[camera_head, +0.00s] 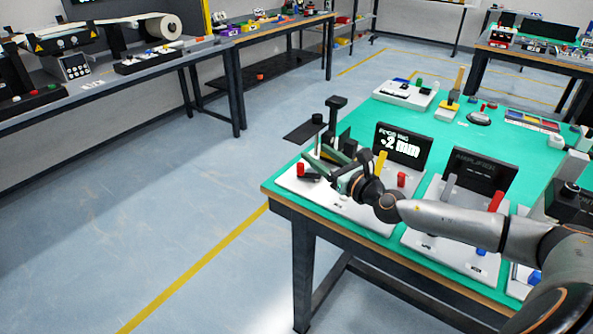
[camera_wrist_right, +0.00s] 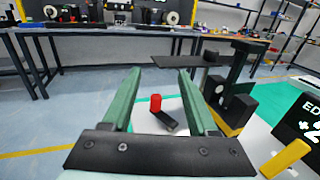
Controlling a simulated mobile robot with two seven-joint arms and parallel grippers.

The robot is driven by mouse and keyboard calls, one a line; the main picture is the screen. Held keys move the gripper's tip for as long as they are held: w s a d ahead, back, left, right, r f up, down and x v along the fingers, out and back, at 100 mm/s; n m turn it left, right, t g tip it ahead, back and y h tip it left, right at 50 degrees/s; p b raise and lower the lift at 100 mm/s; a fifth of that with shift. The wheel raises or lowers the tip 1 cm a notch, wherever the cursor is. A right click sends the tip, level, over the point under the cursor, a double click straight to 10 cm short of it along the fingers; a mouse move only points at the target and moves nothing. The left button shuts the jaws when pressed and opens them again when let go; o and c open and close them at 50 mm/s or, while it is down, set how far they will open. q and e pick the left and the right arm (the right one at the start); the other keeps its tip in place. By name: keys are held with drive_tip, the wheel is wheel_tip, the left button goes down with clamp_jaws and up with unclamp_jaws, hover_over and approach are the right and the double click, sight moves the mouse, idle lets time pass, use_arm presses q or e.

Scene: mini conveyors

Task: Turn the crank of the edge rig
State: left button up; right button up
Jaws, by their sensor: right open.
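The edge rig's white base (camera_head: 342,208) sits at the near left corner of the green table, with its dark display (camera_head: 402,146) reading +2 mm. A crank with a red knob (camera_head: 300,168) and a short black arm is at the base's left side; the red knob (camera_wrist_right: 155,103) and black arm (camera_wrist_right: 168,120) also show in the wrist view. My right gripper (camera_head: 312,150) is open and empty, its green fingers over the rig. In the wrist view, the knob appears between the fingers of the gripper (camera_wrist_right: 158,72), apart from both. My left gripper is out of view.
A black post (camera_head: 335,112) and a flat dark plate (camera_head: 303,131) stand by the rig's left edge. A yellow lever (camera_head: 380,163) and red peg (camera_head: 401,179) are on the rig. A second rig (camera_head: 481,172) stands to the right. Open floor lies left of the table.

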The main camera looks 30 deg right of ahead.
drive_tip(key=b, duration=0.4)
approach(303, 168)
drive_tip(key=w, duration=0.1)
drive_tip(key=w+f, duration=0.1)
drive_tip(key=w, duration=0.1)
drive_tip(key=shift+w, duration=0.35)
drive_tip(key=shift+w+r, duration=0.55)
drive_tip(key=shift+w, duration=0.15)
drive_tip(key=w, duration=0.4)
drive_tip(key=shift+w+a+f, duration=0.1)
drive_tip(key=shift+w+a, duration=0.2)
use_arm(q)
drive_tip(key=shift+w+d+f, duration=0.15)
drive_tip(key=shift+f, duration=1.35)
use_arm(e)
drive_tip(key=shift+w, duration=0.75)
clamp_jaws()
